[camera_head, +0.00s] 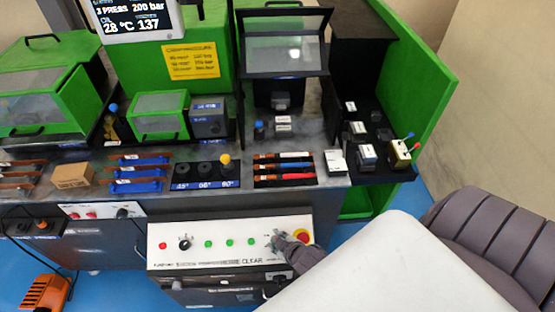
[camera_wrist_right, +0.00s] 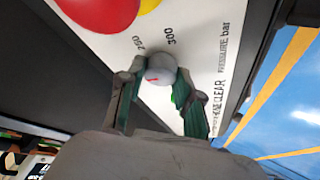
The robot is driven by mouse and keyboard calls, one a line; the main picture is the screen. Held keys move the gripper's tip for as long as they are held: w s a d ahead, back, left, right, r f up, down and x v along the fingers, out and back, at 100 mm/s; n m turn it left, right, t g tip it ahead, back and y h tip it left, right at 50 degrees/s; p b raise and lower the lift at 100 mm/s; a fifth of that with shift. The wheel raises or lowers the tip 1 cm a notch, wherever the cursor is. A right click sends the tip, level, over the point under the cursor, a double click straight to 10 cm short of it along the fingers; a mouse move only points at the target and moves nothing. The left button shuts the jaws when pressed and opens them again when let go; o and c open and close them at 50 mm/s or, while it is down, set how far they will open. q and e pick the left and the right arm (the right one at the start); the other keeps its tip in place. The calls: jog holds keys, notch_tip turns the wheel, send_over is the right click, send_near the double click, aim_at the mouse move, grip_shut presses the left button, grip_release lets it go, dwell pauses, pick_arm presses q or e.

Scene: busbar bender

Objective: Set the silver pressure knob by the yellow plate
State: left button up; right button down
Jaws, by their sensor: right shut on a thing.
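The silver pressure knob (camera_wrist_right: 160,69) has a red mark on its face and stands on the white control panel (camera_wrist_right: 195,45), beside the printed 250 and 300. My right gripper (camera_wrist_right: 161,78) is shut on the knob, with a green-padded finger on either side. The screen (camera_head: 137,17) above reads PRESS 200 bar. My left gripper is not in view.
The control panel also carries a black switch (camera_head: 184,243), a red light (camera_head: 162,246) and several green buttons. The worktop above holds a black angle block (camera_head: 206,175) with a yellow-topped pin and coloured bars (camera_head: 285,168). An orange pedal (camera_head: 45,293) is on the floor.

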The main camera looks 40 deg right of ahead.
jog(key=shift+m, duration=0.5)
jog(key=c, duration=0.8)
grip_release()
jog(key=shift+o, duration=0.2)
jog(key=v, duration=1.2)
jog(key=shift+a, duration=0.15)
jog(key=shift+s+f, duration=0.1)
jog(key=shift+f, duration=0.05)
